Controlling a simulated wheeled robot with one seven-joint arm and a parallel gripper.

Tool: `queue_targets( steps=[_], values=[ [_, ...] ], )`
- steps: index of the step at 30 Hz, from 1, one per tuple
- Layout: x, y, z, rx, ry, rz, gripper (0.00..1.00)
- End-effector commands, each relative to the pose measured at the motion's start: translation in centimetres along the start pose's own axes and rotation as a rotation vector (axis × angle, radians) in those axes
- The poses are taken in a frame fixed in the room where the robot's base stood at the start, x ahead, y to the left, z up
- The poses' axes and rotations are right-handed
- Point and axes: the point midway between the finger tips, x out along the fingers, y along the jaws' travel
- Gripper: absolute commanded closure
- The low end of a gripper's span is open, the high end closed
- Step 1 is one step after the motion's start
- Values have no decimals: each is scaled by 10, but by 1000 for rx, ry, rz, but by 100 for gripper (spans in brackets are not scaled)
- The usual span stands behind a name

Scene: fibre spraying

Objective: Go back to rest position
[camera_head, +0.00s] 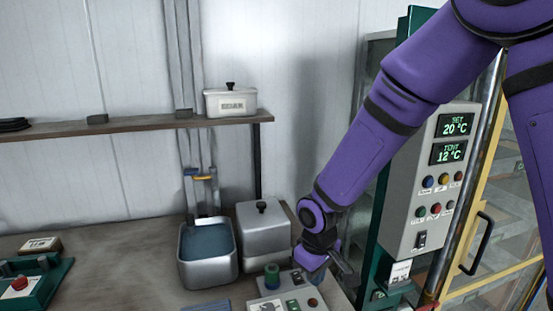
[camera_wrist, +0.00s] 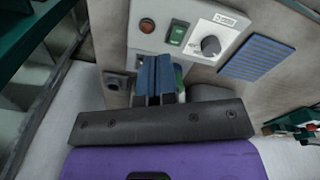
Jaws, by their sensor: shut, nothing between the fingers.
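My purple arm reaches down from the upper right in the head view. My gripper (camera_head: 345,268) is low, in front of the grey lidded container and beside the control box (camera_head: 262,304) at the bottom edge. In the wrist view the two blue fingers of my gripper (camera_wrist: 155,75) are together with nothing between them. They point toward the control box (camera_wrist: 190,22), which has a red lamp, a green switch and a round knob. A green round part (camera_head: 272,276) on the box stands left of my gripper; in the wrist view it is partly hidden behind the fingers.
An open metal tank (camera_head: 208,276) of bluish liquid and a lidded metal container (camera_head: 264,235) stand on the bench. A wooden shelf (camera_head: 150,126) holds a white lidded box (camera_head: 230,103). A temperature panel (camera_head: 432,185) and a yellow-framed door (camera_head: 485,225) are at right, near my arm.

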Motion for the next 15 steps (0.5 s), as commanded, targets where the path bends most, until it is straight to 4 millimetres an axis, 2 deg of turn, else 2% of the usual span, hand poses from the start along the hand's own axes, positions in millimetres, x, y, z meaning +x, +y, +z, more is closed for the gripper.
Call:
queue_targets(
  steps=[8, 15],
  values=[
    [-56, 29, 22, 95, 47, 41, 100],
    [-125, 57, 65, 231, 111, 85, 100]
  ],
)
